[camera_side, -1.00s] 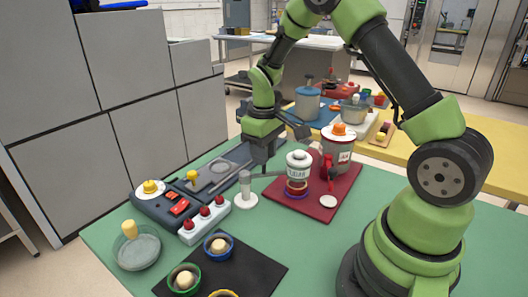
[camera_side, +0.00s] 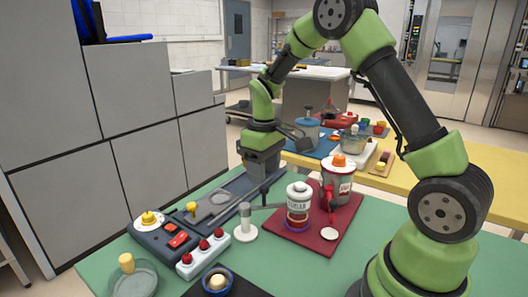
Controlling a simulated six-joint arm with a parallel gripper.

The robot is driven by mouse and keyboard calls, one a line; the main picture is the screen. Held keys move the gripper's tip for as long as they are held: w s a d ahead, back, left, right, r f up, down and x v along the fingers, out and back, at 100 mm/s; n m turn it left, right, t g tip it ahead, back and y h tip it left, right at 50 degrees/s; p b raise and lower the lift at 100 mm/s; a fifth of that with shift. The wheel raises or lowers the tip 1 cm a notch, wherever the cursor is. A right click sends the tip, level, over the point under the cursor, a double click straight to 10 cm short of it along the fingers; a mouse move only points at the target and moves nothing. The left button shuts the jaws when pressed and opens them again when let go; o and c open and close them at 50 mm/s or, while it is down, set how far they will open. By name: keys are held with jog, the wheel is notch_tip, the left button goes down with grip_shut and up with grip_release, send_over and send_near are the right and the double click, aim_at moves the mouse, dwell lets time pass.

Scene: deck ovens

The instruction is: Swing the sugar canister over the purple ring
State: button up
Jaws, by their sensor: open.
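The sugar canister (camera_side: 299,203) is white with a label and a reddish lower part. It stands upright on the dark red mat (camera_side: 330,237), at the end of a thin grey swing arm (camera_side: 268,207) that reaches from a white post (camera_side: 245,222). The purple ring (camera_side: 296,226) shows around the foot of the canister, which appears to be over it. My gripper (camera_side: 264,186) is open and empty, pointing down above and left of the canister, apart from it. Its fingertips are small and dark here.
A grey and red canister with an orange knob (camera_side: 338,178) stands just behind the sugar canister. A panel with a yellow knob (camera_side: 149,219) and a white block with red buttons (camera_side: 203,249) lie left. A glass dish (camera_side: 135,282) is at the front left.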

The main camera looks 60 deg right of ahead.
notch_tip(320, 180, up, 6)
jog(key=shift+f, duration=0.1)
dwell(0.4)
jog(key=s+a+r+m+t, duration=0.2)
jog(key=s+a+r+t, duration=0.1)
jog(key=s+a+r, duration=0.4)
jog(key=s+a+r+m+t+y, duration=0.2)
jog(key=s+a+t, duration=0.2)
jog(key=s, duration=0.7)
jog(key=shift+a+r, duration=0.4)
